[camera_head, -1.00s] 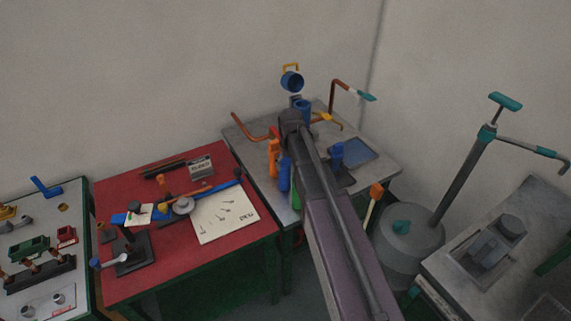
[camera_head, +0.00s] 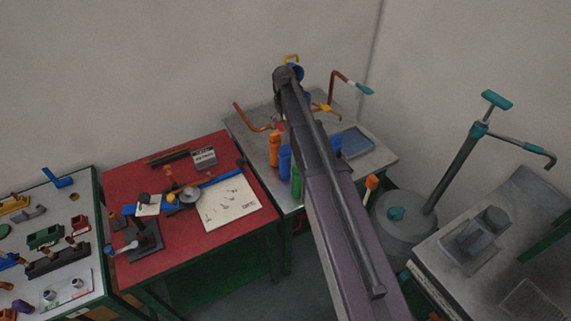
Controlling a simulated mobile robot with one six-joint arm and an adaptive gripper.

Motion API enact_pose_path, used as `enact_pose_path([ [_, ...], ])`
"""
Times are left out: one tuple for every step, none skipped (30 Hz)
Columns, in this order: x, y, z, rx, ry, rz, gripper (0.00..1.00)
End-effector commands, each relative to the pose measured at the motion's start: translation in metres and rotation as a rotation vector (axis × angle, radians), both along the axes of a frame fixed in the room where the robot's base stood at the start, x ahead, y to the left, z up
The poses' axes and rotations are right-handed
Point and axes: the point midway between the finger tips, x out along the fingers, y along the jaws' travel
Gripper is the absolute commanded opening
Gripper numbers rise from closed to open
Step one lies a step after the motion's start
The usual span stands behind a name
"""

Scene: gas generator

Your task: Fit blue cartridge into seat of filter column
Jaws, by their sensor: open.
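An upright blue cylinder (camera_head: 285,162), likely the blue cartridge, stands at the front left of the grey bench, between an orange cylinder (camera_head: 274,148) and a green one (camera_head: 296,182). My gripper cannot be made out.
A red table (camera_head: 185,252) with tools is at left. A grey tank (camera_head: 398,240) with a pump stands right of the bench.

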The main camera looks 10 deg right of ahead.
Motion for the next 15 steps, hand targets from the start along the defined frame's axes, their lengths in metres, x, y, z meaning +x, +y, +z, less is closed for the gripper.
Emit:
enact_pose_path([
  [0.000, 0.000, -0.001, 0.000, 0.000, 0.000, 1.00],
  [0.000, 0.000, -0.002, 0.000, 0.000, 0.000, 1.00],
  [0.000, 0.000, -0.004, 0.000, 0.000, -0.001, 1.00],
  [0.000, 0.000, -0.005, 0.000, 0.000, -0.001, 1.00],
  [0.000, 0.000, -0.006, 0.000, 0.000, -0.001, 1.00],
  [0.000, 0.000, -0.009, 0.000, 0.000, -0.001, 1.00],
  [0.000, 0.000, -0.011, 0.000, 0.000, -0.001, 1.00],
  [0.000, -0.001, -0.013, 0.000, 0.000, -0.001, 1.00],
  [0.000, -0.001, -0.016, 0.000, 0.000, -0.001, 1.00],
  [0.000, -0.001, -0.018, 0.000, 0.000, -0.001, 1.00],
  [0.000, -0.001, -0.021, 0.000, 0.000, -0.001, 1.00],
  [0.000, -0.001, -0.024, 0.000, 0.000, -0.001, 1.00],
  [0.000, -0.001, -0.027, 0.000, 0.000, -0.001, 1.00],
  [0.000, -0.001, -0.029, 0.000, 0.000, -0.001, 1.00],
  [0.000, -0.001, -0.032, 0.000, 0.000, -0.001, 1.00],
])
